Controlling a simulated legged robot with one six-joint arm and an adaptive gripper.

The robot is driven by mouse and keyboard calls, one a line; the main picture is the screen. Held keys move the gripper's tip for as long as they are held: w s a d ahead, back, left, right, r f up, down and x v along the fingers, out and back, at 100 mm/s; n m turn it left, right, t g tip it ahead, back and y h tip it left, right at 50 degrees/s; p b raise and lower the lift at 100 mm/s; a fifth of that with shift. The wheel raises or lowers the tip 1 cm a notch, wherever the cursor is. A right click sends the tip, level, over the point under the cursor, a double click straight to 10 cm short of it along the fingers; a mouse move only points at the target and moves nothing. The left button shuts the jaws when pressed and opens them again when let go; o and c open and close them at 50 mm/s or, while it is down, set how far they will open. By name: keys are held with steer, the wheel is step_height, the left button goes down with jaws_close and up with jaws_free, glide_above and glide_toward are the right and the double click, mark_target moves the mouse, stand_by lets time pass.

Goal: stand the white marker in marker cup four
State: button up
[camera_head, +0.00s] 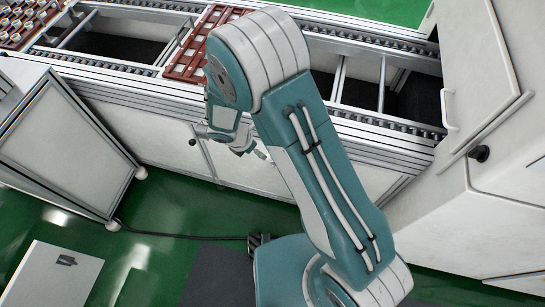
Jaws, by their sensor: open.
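I cannot make out a white marker in this view. No cup that I can identify as marker cup four shows either. My gripper (260,153) is small in the picture, below my arm's elbow and in front of the conveyor's white side panels. It is open, and I see nothing between its fingers. My teal and white arm covers the middle of the view and hides part of the conveyor behind it.
The roller conveyor (120,67) runs across the back. A red-brown slatted tray (182,68) lies on it, partly hidden by my arm. Another tray with several white round pots (30,22) is at the far left. White cabinets (60,150) flank the green floor (180,215).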

steer(key=x, duration=1)
steer(key=shift+w+d+f, duration=0.2)
steer(key=shift+w+d, duration=0.1)
steer(key=shift+d, duration=0.1)
jaws_close()
